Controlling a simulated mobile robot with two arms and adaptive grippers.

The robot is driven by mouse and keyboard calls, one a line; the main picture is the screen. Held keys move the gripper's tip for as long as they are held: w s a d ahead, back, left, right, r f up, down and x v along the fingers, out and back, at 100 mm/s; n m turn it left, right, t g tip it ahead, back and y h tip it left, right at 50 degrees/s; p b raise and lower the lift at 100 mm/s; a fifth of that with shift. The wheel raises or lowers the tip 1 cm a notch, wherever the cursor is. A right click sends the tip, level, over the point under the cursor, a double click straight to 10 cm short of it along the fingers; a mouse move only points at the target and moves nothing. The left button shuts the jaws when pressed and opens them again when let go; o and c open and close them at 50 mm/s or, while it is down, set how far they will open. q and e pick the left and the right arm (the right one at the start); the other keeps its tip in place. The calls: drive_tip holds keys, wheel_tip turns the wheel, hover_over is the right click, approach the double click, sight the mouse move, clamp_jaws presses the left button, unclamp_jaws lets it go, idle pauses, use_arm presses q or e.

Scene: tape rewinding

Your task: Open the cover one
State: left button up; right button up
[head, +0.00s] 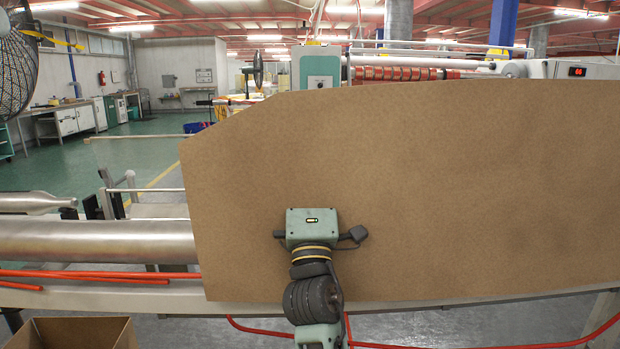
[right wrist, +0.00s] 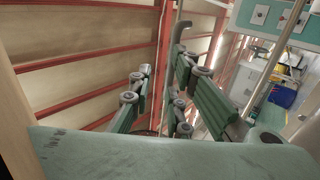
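A large flat brown panel (head: 420,200), which appears to be the cover, stands upright and fills the middle and right of the head view. My right arm rises from the bottom, and its green wrist housing shows in front of the panel; its fingers are hidden there. In the right wrist view my right gripper (right wrist: 164,95) has its two green fingers apart, pointing up. A grey hooked rod (right wrist: 179,26) shows between and beyond them; I cannot tell whether they touch it. A brown edge (right wrist: 14,125), likely the panel's, shows at far left. My left gripper is not in view.
A metal roller (head: 95,241) and orange-red tubes (head: 85,277) lie left of the panel. A machine with red rolls (head: 405,73) stands behind it. An open cardboard box (head: 75,333) is at bottom left. Green floor (head: 55,170) is clear at far left.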

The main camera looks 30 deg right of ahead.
drive_tip(key=s+a, duration=0.4)
drive_tip(key=s, duration=0.3)
drive_tip(key=shift+s+a, duration=0.25)
drive_tip(key=shift+s, duration=0.05)
